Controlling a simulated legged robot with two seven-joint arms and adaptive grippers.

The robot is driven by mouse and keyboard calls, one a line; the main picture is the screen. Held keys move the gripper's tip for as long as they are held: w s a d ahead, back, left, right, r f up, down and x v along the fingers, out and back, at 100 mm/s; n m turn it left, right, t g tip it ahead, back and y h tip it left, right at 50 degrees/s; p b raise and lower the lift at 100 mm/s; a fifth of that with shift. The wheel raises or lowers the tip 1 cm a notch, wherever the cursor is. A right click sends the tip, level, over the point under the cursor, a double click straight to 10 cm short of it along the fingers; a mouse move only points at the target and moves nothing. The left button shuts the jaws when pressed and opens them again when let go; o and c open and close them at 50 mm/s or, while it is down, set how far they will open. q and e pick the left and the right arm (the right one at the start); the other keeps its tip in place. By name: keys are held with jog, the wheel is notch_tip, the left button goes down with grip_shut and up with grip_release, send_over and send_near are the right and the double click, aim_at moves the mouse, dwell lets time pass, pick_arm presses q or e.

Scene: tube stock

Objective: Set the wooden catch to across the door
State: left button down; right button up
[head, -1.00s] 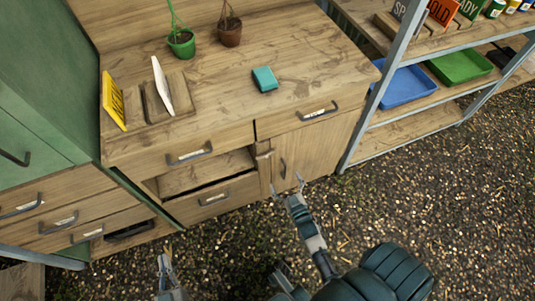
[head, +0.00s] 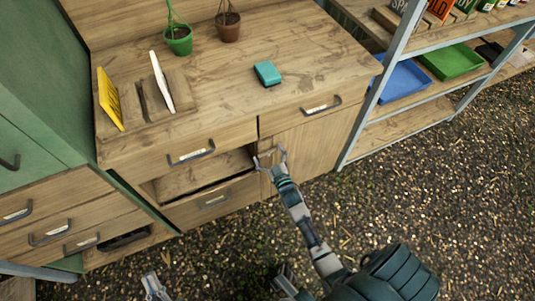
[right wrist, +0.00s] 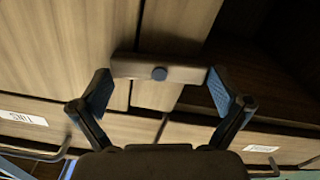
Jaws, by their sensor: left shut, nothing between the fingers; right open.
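The wooden catch (right wrist: 185,73) is a short bar with a dark round pivot in the right wrist view. It lies crosswise over the narrow post, and its left end there appears to overlap the edge of the cabinet door (right wrist: 60,50). My right gripper (right wrist: 159,80) is open, one finger beside each end of the bar; contact is unclear. In the head view my right gripper (head: 269,157) is at the post left of the door (head: 318,145) and mostly covers the catch. My left gripper (head: 153,285) is shut and empty, low over the ground.
An open compartment (head: 200,178) lies left of the post. A teal box (head: 267,73), plant pots and a sign holder stand on the top. A metal shelf rack (head: 365,110) stands close on the right.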

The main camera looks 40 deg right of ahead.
jog(key=shift+a+r, duration=0.1)
jog(key=shift+a, duration=0.3)
jog(key=c, duration=0.4)
jog(key=shift+s+a, duration=0.1)
jog(key=c, duration=0.4)
jog(key=shift+d, duration=0.25)
jog(key=shift+c, duration=0.3)
jog(key=shift+d+f, duration=0.3)
jog(key=shift+d, duration=0.05)
jog(key=shift+d+f, duration=0.3)
jog(key=shift+a+r, duration=0.15)
jog(key=shift+a, duration=0.25)
jog(key=m+p, duration=0.2)
jog(key=m, duration=0.1)
jog(key=shift+d+r+p, duration=0.1)
jog(key=shift+d+p, duration=0.15)
jog(key=shift+p, duration=0.05)
jog(key=shift+a, duration=0.1)
jog(key=o, duration=0.9)
jog(key=shift+c, duration=0.2)
pick_arm(q)
jog(key=f+g, duration=0.1)
jog(key=f, duration=0.1)
jog(key=w+f+g, duration=0.1)
jog(key=g, duration=0.1)
jog(key=f+g+y, duration=0.1)
jog(key=f+g, duration=0.1)
jog(key=shift+w+d+f+m, duration=0.3)
jog(key=shift+d, duration=0.05)
